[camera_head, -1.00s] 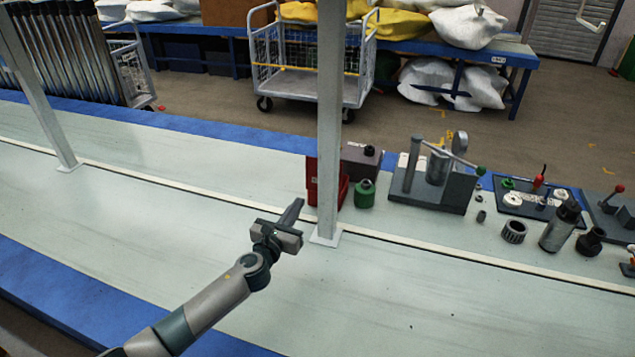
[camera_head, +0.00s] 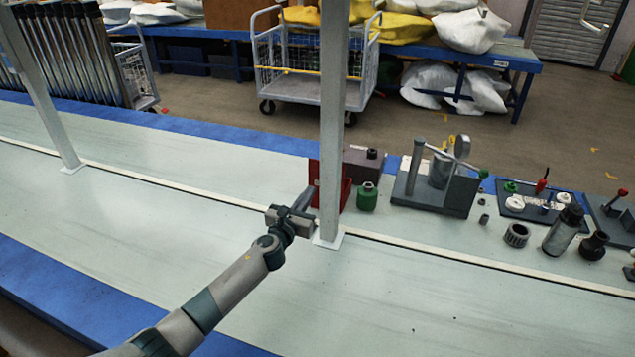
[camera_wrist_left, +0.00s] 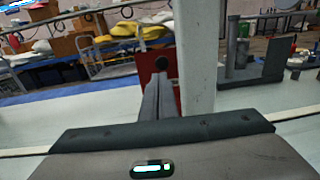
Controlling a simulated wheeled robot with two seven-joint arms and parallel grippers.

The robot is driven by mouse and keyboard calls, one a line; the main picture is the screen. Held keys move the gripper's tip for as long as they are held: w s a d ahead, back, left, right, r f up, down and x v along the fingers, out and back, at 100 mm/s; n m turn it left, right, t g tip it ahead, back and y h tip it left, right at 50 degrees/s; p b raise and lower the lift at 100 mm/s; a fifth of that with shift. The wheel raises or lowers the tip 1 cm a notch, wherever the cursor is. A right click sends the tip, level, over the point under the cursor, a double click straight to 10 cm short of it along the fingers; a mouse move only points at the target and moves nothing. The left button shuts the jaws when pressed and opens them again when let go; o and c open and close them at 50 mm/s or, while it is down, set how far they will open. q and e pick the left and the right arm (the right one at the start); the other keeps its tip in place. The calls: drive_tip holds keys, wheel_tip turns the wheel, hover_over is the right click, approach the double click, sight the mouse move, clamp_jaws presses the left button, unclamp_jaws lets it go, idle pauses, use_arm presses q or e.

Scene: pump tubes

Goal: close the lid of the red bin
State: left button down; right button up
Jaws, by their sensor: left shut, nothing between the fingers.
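The red bin (camera_head: 345,192) stands on the workbench, partly hidden behind a white post. Its lid (camera_head: 314,180) looks raised, a red panel upright at the bin's left side. My left gripper (camera_head: 307,198) is shut and empty, its fingertips close to the lid's lower part in the head view. In the left wrist view the fingers (camera_wrist_left: 158,100) point at the red panel (camera_wrist_left: 157,66) and overlap it. I cannot tell whether they touch it. My right gripper is not in view.
The white post (camera_head: 331,130) rises just right of my left gripper. A green bottle (camera_head: 367,197) and a dark box (camera_head: 362,162) stand beside the bin. A press fixture (camera_head: 436,188) and several parts lie to the right. The bench on the left is clear.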

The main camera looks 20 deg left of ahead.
use_arm(q)
drive_tip(key=w+b, duration=0.1)
drive_tip(key=w, duration=0.6)
drive_tip(key=shift+w+d, duration=0.15)
drive_tip(key=shift+d, duration=0.2)
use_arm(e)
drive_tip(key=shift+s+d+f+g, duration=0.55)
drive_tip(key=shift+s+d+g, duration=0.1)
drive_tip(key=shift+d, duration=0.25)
use_arm(q)
drive_tip(key=shift+w+r+b, duration=0.3)
drive_tip(key=shift+w+b, duration=0.2)
drive_tip(key=shift+w, duration=0.2)
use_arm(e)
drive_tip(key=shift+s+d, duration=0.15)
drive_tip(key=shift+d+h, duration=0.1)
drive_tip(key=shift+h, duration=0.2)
